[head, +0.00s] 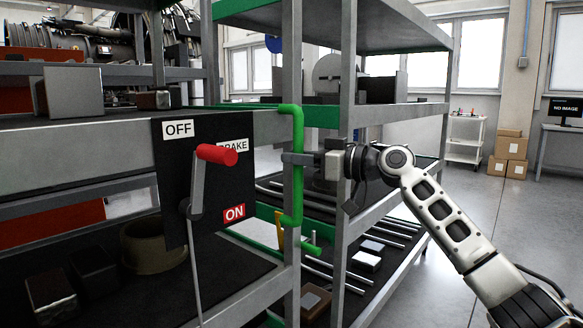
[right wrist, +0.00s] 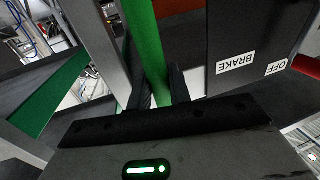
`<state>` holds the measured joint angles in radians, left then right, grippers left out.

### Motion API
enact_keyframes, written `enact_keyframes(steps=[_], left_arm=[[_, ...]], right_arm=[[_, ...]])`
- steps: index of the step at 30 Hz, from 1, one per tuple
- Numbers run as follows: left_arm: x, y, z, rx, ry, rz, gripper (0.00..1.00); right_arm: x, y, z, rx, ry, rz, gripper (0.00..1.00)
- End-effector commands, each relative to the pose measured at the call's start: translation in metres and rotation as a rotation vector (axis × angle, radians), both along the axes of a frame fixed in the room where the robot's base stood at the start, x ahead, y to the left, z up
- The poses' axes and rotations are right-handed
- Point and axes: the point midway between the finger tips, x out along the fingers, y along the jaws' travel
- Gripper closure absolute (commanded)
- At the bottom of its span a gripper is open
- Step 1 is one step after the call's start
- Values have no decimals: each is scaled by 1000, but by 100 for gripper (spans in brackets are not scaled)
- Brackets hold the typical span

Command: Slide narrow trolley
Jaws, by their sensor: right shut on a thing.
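The narrow trolley is a grey metal rack with dark shelves (head: 250,285) on the left and centre of the head view. A green bent-tube handle (head: 298,205) stands upright at its near corner post. My right gripper (head: 291,159) reaches in from the right and is shut on the upright part of this handle. In the right wrist view the green handle (right wrist: 146,40) runs between the two dark fingers (right wrist: 160,90). A black brake panel (head: 173,180) with OFF, BRAKE and ON labels is on the trolley. Its red-gripped lever (head: 217,154) points up. My left gripper is out of view.
Another grey shelf rack (head: 345,230) with rods and boxes stands right behind the handle. Clear grey floor (head: 510,220) lies to the right. Cardboard boxes (head: 508,150), a white cart (head: 465,138) and a desk with a monitor (head: 566,108) stand at the back.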

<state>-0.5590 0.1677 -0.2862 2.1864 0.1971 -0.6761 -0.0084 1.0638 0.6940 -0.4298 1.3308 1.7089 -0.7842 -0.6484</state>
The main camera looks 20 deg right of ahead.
Motion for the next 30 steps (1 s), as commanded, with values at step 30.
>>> enact_keyframes(steps=[30], left_arm=[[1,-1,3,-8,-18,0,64]], right_arm=[[1,-28,2,5,-6,-33,61]])
